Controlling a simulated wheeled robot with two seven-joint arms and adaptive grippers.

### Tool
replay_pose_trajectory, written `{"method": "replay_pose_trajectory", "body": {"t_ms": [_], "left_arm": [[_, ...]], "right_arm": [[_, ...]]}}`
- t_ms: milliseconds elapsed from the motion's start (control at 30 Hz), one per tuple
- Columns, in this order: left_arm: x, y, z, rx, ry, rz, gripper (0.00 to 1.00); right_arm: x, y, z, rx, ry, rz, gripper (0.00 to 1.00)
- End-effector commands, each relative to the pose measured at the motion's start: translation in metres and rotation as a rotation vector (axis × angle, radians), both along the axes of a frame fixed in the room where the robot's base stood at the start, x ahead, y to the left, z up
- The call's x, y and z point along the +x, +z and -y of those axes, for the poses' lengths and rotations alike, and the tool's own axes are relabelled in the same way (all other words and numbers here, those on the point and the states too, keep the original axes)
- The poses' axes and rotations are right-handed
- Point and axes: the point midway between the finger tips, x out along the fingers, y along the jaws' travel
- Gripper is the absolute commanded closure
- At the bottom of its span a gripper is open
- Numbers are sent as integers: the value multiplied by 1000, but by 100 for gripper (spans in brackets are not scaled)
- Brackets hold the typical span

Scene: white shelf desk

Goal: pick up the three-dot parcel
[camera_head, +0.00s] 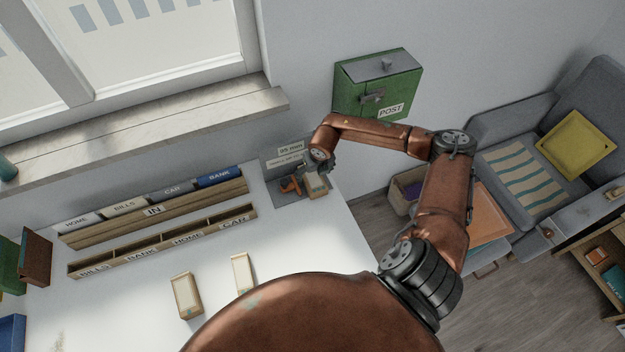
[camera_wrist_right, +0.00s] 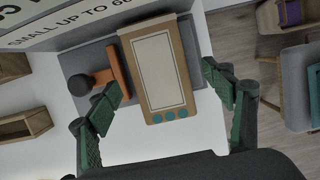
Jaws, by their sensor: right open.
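The three-dot parcel (camera_wrist_right: 160,74) is a flat tan box with a pale panel and three teal dots along its near edge. It lies on a grey mat (camera_wrist_right: 75,65) at the desk's far right corner. In the head view the parcel (camera_head: 316,187) is partly covered by my right gripper (camera_head: 319,168). In the right wrist view my right gripper (camera_wrist_right: 165,84) is open and empty, its green fingers on either side of the parcel with gaps. I cannot tell its exact height above the parcel. My left gripper is not in view.
An orange-handled tool (camera_wrist_right: 118,70) lies close beside the parcel's left side. A size sign (camera_head: 289,158) stands behind the mat. Two other parcels (camera_head: 186,296) (camera_head: 243,273) lie on the desk (camera_head: 310,237) before the sorting racks (camera_head: 165,240). A green post box (camera_head: 365,88) hangs above.

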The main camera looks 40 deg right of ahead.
Motion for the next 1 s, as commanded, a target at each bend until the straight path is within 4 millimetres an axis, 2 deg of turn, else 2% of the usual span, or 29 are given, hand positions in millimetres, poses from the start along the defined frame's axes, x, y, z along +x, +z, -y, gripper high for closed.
{"method": "replay_pose_trajectory", "body": {"t_ms": [167,400,1000], "left_arm": [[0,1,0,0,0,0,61],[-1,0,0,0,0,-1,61],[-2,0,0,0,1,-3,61]], "right_arm": [[6,-17,0,2,1,1,25],[7,-19,0,1,2,1,25],[7,-19,0,1,2,1,66]]}}
